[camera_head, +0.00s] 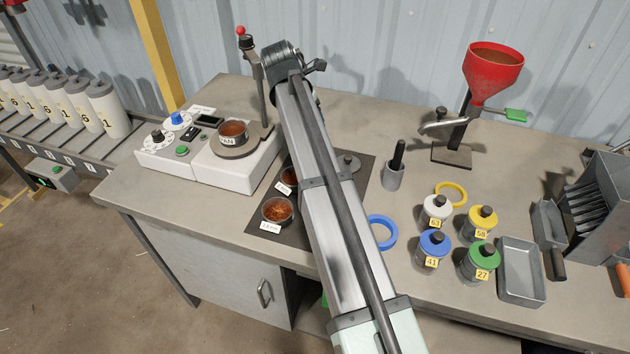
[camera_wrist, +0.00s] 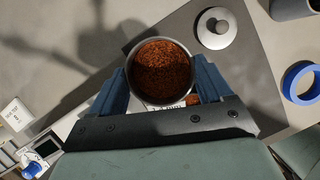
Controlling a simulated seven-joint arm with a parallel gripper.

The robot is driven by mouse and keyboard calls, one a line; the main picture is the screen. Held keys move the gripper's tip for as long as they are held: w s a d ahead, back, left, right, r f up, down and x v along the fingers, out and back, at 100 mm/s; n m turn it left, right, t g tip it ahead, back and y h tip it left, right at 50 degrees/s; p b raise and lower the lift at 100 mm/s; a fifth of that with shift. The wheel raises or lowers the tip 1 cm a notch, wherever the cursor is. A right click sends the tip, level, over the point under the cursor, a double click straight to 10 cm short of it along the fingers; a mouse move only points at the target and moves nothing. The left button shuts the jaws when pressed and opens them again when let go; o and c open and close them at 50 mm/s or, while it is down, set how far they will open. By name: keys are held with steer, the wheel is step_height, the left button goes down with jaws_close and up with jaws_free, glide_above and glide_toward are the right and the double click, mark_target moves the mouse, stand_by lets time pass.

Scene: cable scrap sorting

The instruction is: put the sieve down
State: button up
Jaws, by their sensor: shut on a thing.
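In the wrist view, my gripper (camera_wrist: 162,84) has its blue fingers shut on the sides of the sieve (camera_wrist: 160,68), a round metal pan holding dark copper-coloured granules. It is over or on the dark mat (camera_wrist: 178,27); I cannot tell whether it touches. In the head view my arm hides my gripper. A small labelled pan (camera_head: 289,177) partly shows at the arm's left edge and is probably the held one. Another labelled pan (camera_head: 277,210) of brighter orange granules sits on the mat just in front.
A grey knobbed lid (camera_wrist: 216,27) lies on the mat. A blue ring (camera_head: 381,232) lies right of my arm. At left is a control unit (camera_head: 165,140) with another filled pan (camera_head: 232,132).

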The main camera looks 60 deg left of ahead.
steer(key=shift+w+f, duration=0.1)
steer(key=shift+f, duration=4.9)
steer(key=shift+f, duration=0.1)
steer(key=o, duration=1)
steer(key=shift+o, duration=0.2)
steer(key=v, duration=1.2)
